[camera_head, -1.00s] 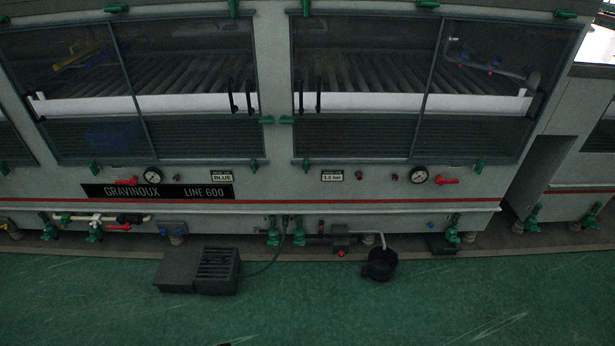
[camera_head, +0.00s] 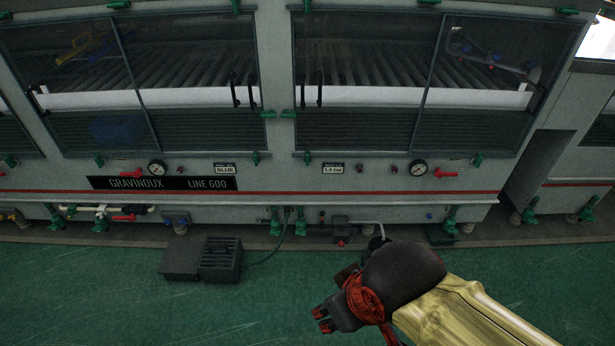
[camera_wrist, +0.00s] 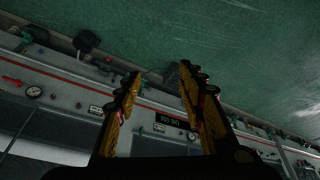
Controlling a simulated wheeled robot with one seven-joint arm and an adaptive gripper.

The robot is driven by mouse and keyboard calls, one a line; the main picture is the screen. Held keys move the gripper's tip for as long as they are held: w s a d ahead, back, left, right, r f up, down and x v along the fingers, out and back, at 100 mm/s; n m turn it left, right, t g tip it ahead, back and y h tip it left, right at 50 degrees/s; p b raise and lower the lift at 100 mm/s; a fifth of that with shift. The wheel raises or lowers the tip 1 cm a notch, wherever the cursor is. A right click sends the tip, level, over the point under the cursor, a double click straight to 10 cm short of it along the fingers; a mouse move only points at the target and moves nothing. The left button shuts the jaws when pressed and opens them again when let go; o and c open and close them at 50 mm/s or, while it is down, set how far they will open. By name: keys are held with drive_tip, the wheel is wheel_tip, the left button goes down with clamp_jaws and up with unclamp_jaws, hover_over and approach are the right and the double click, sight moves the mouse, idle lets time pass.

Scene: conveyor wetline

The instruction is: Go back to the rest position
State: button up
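My gripper (camera_head: 331,294) is in the lower right of the head view, held out over the green floor in front of the machine, with my arm reaching in from the bottom right corner. In the wrist view my gripper (camera_wrist: 160,72) shows two fingers well apart, with nothing held between them. The wrist view is tilted, with the machine front upside down beyond the fingers.
The grey machine line (camera_head: 275,120) with glazed doors, gauges and green valves spans the back. A dark grey box (camera_head: 200,258) stands on the floor before it. A black round pot (camera_wrist: 86,41) shows in the wrist view. The floor (camera_head: 90,300) at left is clear.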

drive_tip(key=w+d+r+m+t+p, duration=0.1)
drive_tip(key=d+r+m, duration=0.2)
drive_tip(key=d, duration=0.3)
drive_tip(key=w+d+r+m+t+h+p, duration=0.1)
drive_tip(key=d+r+m, duration=0.2)
drive_tip(key=d, duration=0.4)
drive_tip(key=shift+d+r+h, duration=0.15)
drive_tip(key=shift+d+h, duration=0.05)
drive_tip(key=shift+h, duration=0.1)
